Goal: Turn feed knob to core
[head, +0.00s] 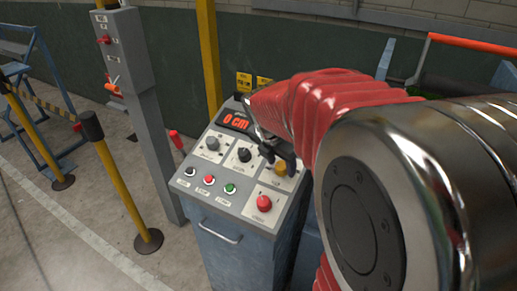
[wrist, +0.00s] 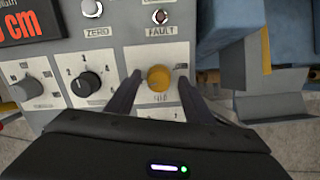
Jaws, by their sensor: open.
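A grey control console (head: 238,222) has a sloping panel with several knobs. A yellow knob (wrist: 159,78) sits on a white plate in the wrist view, and its label is too blurred to read surely. It also shows in the head view (head: 281,169), partly hidden by my gripper (head: 276,153). My gripper is open, with one finger on each side of the yellow knob and a visible gap to it. A black knob (wrist: 87,84) with numbers around it is to the left, and a grey knob (wrist: 34,88) is further left.
The red display (head: 238,121) reads 0 cm. A red mushroom button (head: 264,203) and small push buttons (head: 208,180) are lower on the panel. A grey post (head: 140,100) and yellow barrier post (head: 120,180) stand left. Blue parts (wrist: 280,50) are right of the panel.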

